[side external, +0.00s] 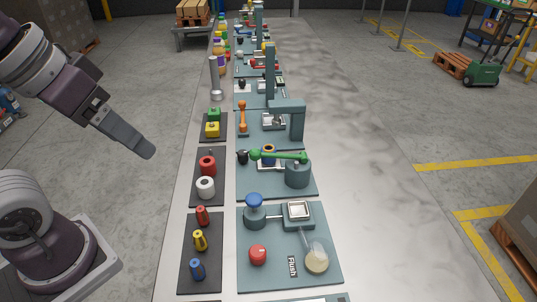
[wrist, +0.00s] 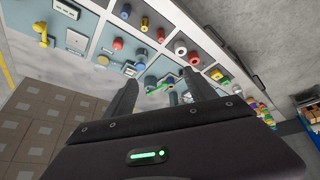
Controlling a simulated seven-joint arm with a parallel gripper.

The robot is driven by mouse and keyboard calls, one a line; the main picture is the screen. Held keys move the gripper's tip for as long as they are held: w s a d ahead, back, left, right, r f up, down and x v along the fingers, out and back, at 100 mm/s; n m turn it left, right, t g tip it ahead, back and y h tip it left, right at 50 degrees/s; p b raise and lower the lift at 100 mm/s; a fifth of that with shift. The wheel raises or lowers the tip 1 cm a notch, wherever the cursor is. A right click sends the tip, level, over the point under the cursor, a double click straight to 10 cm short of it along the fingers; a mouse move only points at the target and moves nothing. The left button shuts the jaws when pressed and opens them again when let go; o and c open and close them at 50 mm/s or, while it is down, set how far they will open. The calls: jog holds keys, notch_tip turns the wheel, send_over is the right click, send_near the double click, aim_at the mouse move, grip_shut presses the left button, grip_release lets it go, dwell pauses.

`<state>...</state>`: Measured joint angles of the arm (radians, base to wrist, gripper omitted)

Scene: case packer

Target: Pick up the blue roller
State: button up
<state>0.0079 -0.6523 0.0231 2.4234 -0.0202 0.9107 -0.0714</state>
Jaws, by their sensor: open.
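The blue roller (side external: 198,269) is a small blue cylinder at the near end of a dark tray (side external: 187,285) on the left side of the long table. A yellow roller (side external: 200,240) and a red roller (side external: 202,215) stand behind it on the same tray. The blue roller also shows near the top of the wrist view (wrist: 126,10). My gripper (side external: 148,153) is raised left of the table, well apart from the blue roller. In the wrist view its two fingers (wrist: 163,88) are spread, with nothing held between them.
A green-grey board (side external: 275,275) beside the rollers' tray carries a red knob (side external: 258,254), a blue-topped post (side external: 254,204) and a square dish (side external: 299,210). Behind the rollers stand a white ring (side external: 205,187) and a red ring (side external: 207,165). The table's right side is clear.

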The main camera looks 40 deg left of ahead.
jog(key=w+a+f+n+g, duration=0.15)
jog(key=w+n, duration=0.35)
jog(key=w, duration=0.6)
jog(key=w+f+n+g, duration=0.15)
jog(key=w+n, duration=0.35)
jog(key=w, duration=0.7)
jog(key=w+f+n, duration=0.1)
jog(key=w+f, duration=0.2)
jog(key=f, duration=0.1)
jog(key=w+a+f+n+g, duration=0.1)
jog(key=w+f+n, duration=0.1)
jog(key=w+f, duration=0.2)
jog(key=w+f+n, duration=0.2)
jog(key=w+f, duration=0.1)
jog(key=f, duration=0.2)
jog(key=shift+w+a+g, duration=0.15)
jog(key=shift+a+g, duration=0.05)
jog(key=shift+g, duration=0.2)
jog(key=shift+n, duration=0.5)
jog(key=f, duration=0.3)
jog(key=w+f, duration=0.1)
jog(key=f, duration=0.3)
jog(key=w+d+f, duration=0.1)
jog(key=f, duration=0.2)
jog(key=shift+f, duration=0.4)
grip_shut()
